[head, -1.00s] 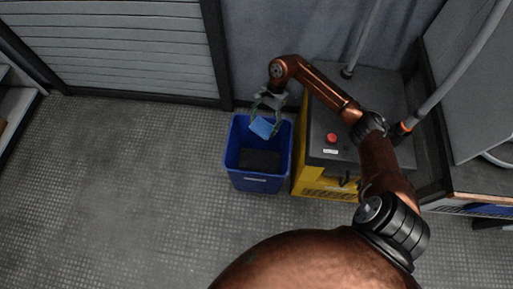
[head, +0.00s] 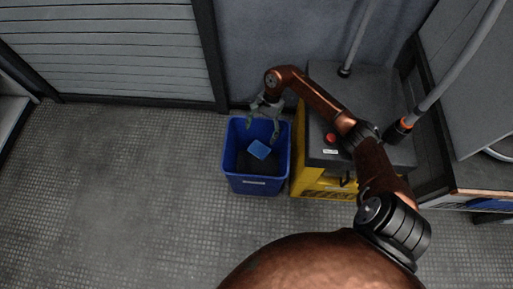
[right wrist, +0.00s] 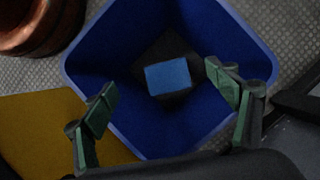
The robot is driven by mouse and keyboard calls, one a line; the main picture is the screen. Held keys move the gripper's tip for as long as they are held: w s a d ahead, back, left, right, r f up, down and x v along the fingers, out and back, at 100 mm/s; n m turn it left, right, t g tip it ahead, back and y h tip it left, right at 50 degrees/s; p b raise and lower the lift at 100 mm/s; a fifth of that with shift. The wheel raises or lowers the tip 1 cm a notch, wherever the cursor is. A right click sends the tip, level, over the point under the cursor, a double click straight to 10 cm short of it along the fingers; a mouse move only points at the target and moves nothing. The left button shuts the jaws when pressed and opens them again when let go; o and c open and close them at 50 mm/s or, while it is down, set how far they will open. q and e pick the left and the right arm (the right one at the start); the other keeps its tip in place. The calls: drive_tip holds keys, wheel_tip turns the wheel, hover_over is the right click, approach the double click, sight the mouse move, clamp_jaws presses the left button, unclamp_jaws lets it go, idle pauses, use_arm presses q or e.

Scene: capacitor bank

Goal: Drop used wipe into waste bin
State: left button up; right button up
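The used wipe (head: 259,149) is a small light-blue rectangle inside the blue waste bin (head: 257,186), apart from my fingers. I cannot tell whether it is resting or still falling. In the right wrist view the wipe (right wrist: 168,77) shows against a dark patch in the bin (right wrist: 105,45). My right gripper (head: 263,126) is over the back of the bin, fingers spread and empty. In the right wrist view its two fingers (right wrist: 160,95) stand wide apart with the wipe beyond them. My left gripper is not in view.
A yellow machine with a dark top (head: 322,182) and a red button (head: 330,139) stands right of the bin. A grey hose (head: 440,85) rises from it. A louvred panel (head: 110,50) is behind at the left. The floor (head: 130,190) left of the bin is clear.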

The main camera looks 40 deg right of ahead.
drive_tip(key=shift+o, duration=0.6)
drive_tip(key=v, duration=1.2)
